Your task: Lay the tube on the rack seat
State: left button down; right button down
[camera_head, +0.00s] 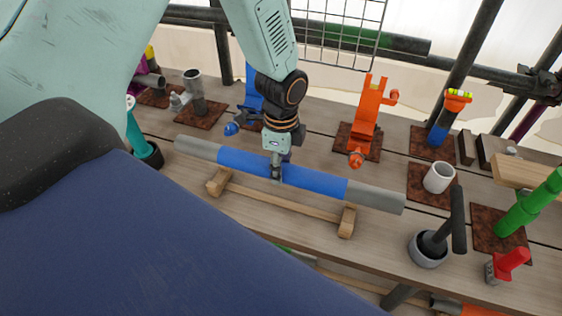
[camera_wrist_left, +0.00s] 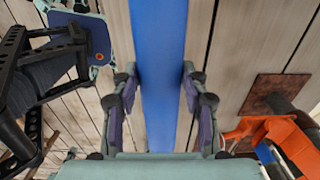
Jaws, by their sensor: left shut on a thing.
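The long tube (camera_head: 320,182) has a blue middle and grey ends. It lies across the middle of the head view, slanting down to the right. My left gripper (camera_head: 277,168) comes down from above and is shut on its blue part. In the left wrist view, the blue tube (camera_wrist_left: 160,60) runs between the fingers of the left gripper (camera_wrist_left: 160,92). The wooden rack (camera_head: 282,203) is a low bar with a block at each end. It shows just in front of the tube, nearly parallel to it. I cannot tell how high the tube is above it. My right gripper is not in view.
An orange stand (camera_head: 367,112) is behind the tube. A white cup (camera_head: 438,178) and a grey pot (camera_head: 428,250) with a dark handle stand near the tube's right end. A green piece (camera_head: 530,205) and a red piece (camera_head: 508,264) are further right. Dark pipes cross the back.

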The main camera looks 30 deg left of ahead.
pick_arm(q)
jog(key=shift+d+f+b, duration=0.1)
jog(key=shift+f+b, duration=0.3)
jog(key=shift+f, duration=0.35)
jog(key=shift+f+b, duration=0.35)
jog(key=shift+f, duration=0.45)
jog(key=shift+f+b, duration=0.5)
jog(key=shift+f, duration=0.4)
jog(key=shift+f+b, duration=0.6)
jog(key=shift+f, duration=0.65)
jog(key=c, duration=1)
grip_release()
jog(key=shift+c, duration=0.2)
jog(key=o, duration=0.4)
jog(key=shift+o, duration=0.4)
jog(key=shift+s+f, duration=0.1)
